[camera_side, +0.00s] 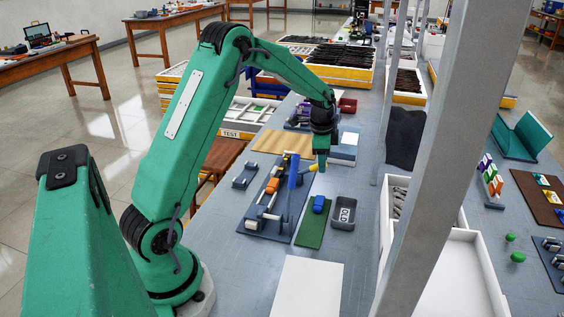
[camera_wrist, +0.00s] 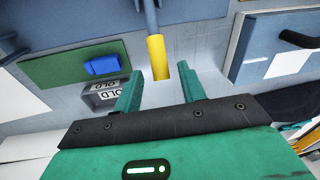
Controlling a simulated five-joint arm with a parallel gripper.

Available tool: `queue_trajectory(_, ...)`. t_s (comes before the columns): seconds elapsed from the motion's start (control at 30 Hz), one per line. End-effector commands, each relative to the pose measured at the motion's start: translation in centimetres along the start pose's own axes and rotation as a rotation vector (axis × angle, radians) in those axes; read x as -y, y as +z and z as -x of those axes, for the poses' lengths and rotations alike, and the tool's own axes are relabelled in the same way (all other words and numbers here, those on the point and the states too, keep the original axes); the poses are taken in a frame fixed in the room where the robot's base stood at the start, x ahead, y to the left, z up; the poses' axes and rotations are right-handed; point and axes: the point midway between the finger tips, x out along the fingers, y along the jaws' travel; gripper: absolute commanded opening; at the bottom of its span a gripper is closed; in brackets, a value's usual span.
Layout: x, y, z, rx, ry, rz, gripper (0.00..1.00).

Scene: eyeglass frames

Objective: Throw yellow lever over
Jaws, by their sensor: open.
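The yellow lever handle (camera_side: 313,168) sits at the end of a blue lever arm (camera_side: 292,170) on a dark blue base plate (camera_side: 268,224). In the wrist view the yellow handle (camera_wrist: 158,57) points toward me, just ahead of the gap between my fingertips, with the blue arm (camera_wrist: 151,16) behind it. My gripper (camera_wrist: 160,77) is open and empty, its two green fingers on either side of the handle's line. In the side view my gripper (camera_side: 321,162) is beside the handle; whether they touch cannot be told.
A green mat (camera_side: 306,238) with a blue block (camera_side: 318,204) lies right of the base plate. A grey bin (camera_side: 343,212) with a label stands beside it. A wood-coloured board (camera_side: 268,142) lies behind. A grey post (camera_side: 440,130) rises at the right. A white sheet (camera_side: 308,287) lies in front.

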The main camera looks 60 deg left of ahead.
Motion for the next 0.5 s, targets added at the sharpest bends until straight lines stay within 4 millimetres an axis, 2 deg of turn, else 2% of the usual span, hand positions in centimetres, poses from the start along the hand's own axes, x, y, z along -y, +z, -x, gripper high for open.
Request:
queue_trajectory(0.2, 0.1, 0.2, -2.0, 0.001, 0.001, 0.000, 0.41)
queue_trajectory(0.5, 0.1, 0.2, -2.5, 0.000, -0.001, 0.000, 0.41)
